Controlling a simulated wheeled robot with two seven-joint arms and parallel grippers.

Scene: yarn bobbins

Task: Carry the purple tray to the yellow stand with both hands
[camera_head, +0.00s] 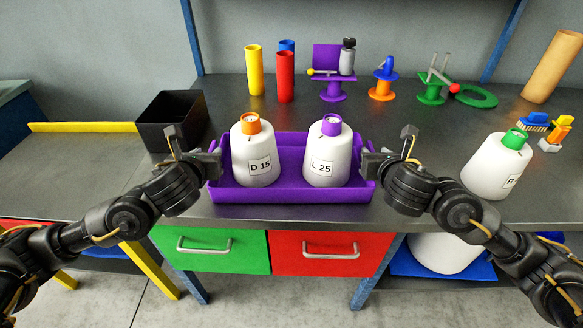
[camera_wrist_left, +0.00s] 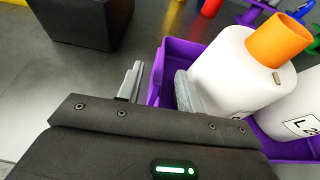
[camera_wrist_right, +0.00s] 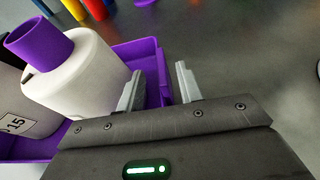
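The purple tray (camera_head: 292,197) sits on the grey workbench near its front edge. It holds a white bobbin with an orange top marked D 15 (camera_head: 255,160) and one with a purple top marked L 25 (camera_head: 327,162). My left gripper (camera_head: 213,163) is at the tray's left side, my right gripper (camera_head: 370,162) at its right side. In the wrist views, each gripper's fingers are apart, with the tray's side wall showing between them; contact cannot be told. A yellow-edged, yellow-legged stand (camera_head: 85,127) is at the left.
A black open bin (camera_head: 170,121) stands behind my left gripper. A green-topped white bobbin (camera_head: 497,168) stands right of my right arm. Coloured cylinders (camera_head: 285,77) and spool holders (camera_head: 382,84) line the back. Green (camera_head: 212,250) and red (camera_head: 331,253) drawers are below the bench edge.

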